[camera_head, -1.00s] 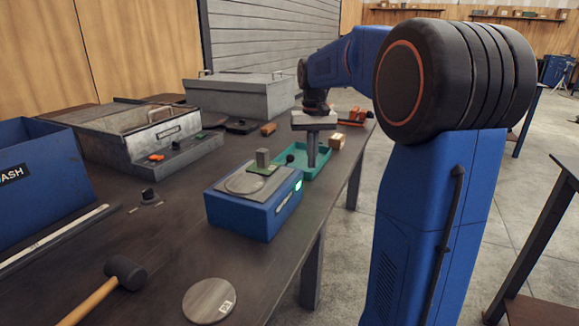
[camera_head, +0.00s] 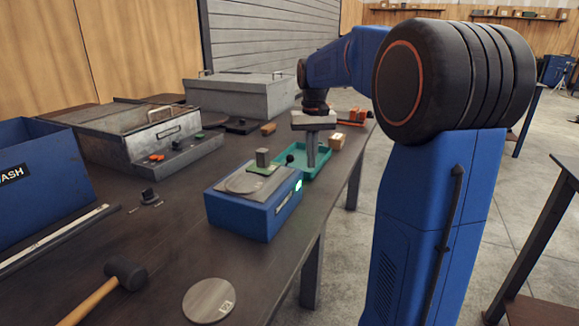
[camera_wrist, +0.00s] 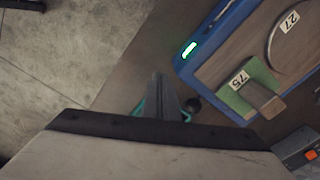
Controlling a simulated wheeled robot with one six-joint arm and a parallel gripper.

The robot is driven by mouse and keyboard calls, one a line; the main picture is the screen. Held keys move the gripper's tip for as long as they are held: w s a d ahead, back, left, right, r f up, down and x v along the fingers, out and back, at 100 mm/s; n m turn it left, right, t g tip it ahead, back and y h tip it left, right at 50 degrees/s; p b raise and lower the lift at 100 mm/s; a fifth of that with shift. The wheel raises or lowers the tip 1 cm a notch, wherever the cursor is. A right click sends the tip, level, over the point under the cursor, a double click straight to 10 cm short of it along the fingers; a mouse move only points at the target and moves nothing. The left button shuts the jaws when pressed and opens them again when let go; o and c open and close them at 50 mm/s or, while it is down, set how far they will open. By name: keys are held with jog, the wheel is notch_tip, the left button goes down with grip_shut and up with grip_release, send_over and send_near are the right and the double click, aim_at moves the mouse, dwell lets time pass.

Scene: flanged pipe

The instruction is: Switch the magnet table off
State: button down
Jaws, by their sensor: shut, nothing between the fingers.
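The magnet table (camera_head: 238,213) is a blue box with a grey top on the bench; its edge also shows in the wrist view (camera_wrist: 213,41). A green light (camera_head: 299,185) is lit on its right side, and also shows in the wrist view (camera_wrist: 189,50).
A teal tray (camera_head: 318,172) lies under my gripper. A mallet (camera_head: 125,272) and loose disc (camera_head: 209,300) lie at the front. A grey machine (camera_head: 125,135) and blue bin (camera_head: 45,190) stand at the left. A wooden block (camera_head: 336,141) is near the tray.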

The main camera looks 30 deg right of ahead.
jog(key=shift+w+a, duration=4)
jog(key=shift+w, duration=1.15)
notch_tip(320, 180, up, 9)
jog(key=s+d, duration=0.1)
jog(key=shift+s+d, duration=0.15)
jog(key=shift+s, duration=0.15)
